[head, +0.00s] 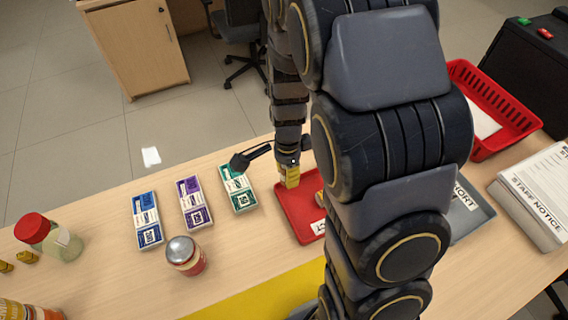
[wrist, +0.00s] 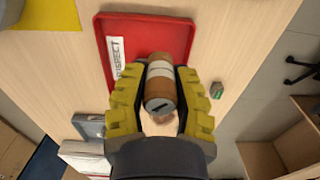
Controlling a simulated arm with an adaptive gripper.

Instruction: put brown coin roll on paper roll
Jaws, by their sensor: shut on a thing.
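In the wrist view the brown coin roll (wrist: 160,83), brown with a pale band round its middle, lies between the yellow fingers of my gripper (wrist: 160,105). The gripper is shut on it. The roll is over the red tray (wrist: 110,75) with the "SUSPECT" label. In the head view my gripper (head: 290,178) points down at the tray's (head: 292,215) upper left part, and its fingers hide the roll. A small yellow-brown thing (head: 319,198) shows in the tray, partly behind my arm. I cannot tell whether it is the paper roll, which I cannot make out for certain.
Blue (head: 147,219), purple (head: 194,202) and green (head: 238,188) note bundles lie left of the tray. A grey tray (head: 466,213) and a red basket (head: 490,107) are at right.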

